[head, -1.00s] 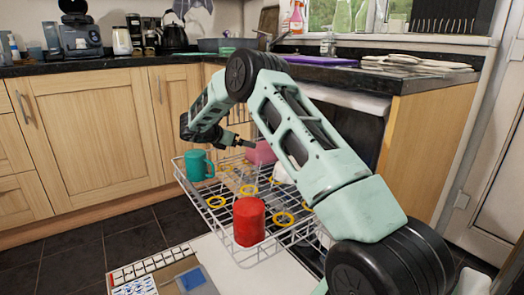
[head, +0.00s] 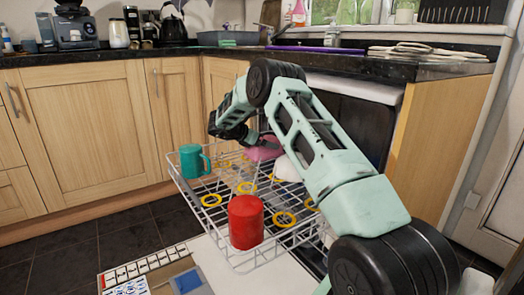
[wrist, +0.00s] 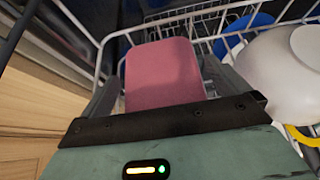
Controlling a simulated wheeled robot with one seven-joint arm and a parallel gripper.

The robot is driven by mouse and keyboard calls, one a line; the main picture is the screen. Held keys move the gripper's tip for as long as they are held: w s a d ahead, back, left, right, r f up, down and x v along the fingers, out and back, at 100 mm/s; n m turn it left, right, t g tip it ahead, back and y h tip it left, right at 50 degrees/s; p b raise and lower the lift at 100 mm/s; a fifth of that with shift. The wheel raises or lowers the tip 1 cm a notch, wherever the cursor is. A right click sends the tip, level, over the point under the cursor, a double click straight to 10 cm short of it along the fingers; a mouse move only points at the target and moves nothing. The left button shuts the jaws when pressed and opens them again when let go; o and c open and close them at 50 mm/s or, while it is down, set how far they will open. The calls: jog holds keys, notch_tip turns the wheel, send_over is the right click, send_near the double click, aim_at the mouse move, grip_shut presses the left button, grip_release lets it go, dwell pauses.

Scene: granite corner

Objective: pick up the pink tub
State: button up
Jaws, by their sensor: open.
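The pink tub (head: 264,153) sits at the back of the white wire dishwasher rack (head: 172,166), partly hidden behind my arm. In the wrist view the pink tub (wrist: 163,72) lies straight ahead, between the two fingers of my gripper (wrist: 163,88). The gripper is open, with one finger along each side of the tub. I cannot tell whether either finger touches it.
A white bowl (wrist: 272,66) stands close to the right of the tub, with a blue item (wrist: 233,35) behind it. A teal mug (head: 193,161) and a red canister (head: 246,222) stand in the rack. Wooden cabinets (head: 90,125) lie behind.

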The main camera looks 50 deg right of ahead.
jog(key=c, duration=0.9)
jog(key=shift+c, duration=0.2)
jog(key=shift+r, duration=0.2)
